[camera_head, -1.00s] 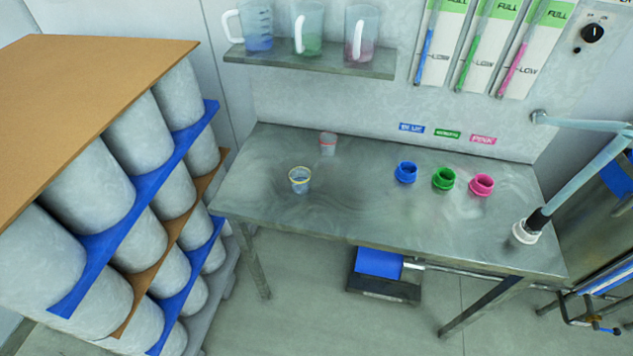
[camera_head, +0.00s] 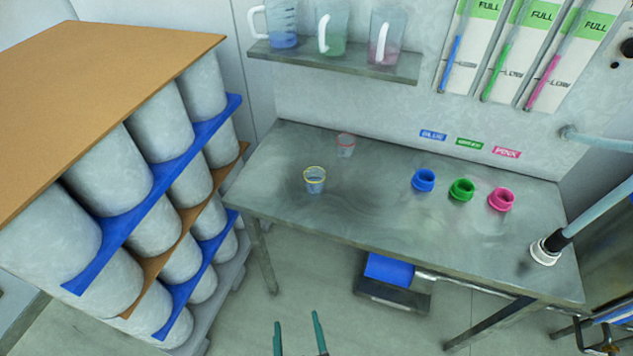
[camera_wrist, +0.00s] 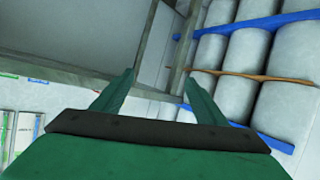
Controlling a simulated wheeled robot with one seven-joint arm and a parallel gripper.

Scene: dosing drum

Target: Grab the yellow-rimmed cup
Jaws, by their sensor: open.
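The yellow-rimmed cup (camera_head: 315,181) is a small clear cup standing upright on the left part of the metal table. A similar cup with a red rim (camera_head: 345,145) stands behind it, a little to the right and apart from it. My gripper (camera_head: 298,334) shows at the bottom edge of the head view, with two teal fingers spread apart and nothing between them. It is in front of the table, clear of the cup. In the wrist view my open gripper (camera_wrist: 161,92) shows against the table frame; neither cup is in that view.
The metal table (camera_head: 390,225) also bears blue (camera_head: 423,181), green (camera_head: 461,190) and pink (camera_head: 501,199) open pots at its right. A wall shelf (camera_head: 335,63) with jugs hangs above. Stacked drums (camera_head: 160,120) stand close to the table's left. The tabletop around the cup is clear.

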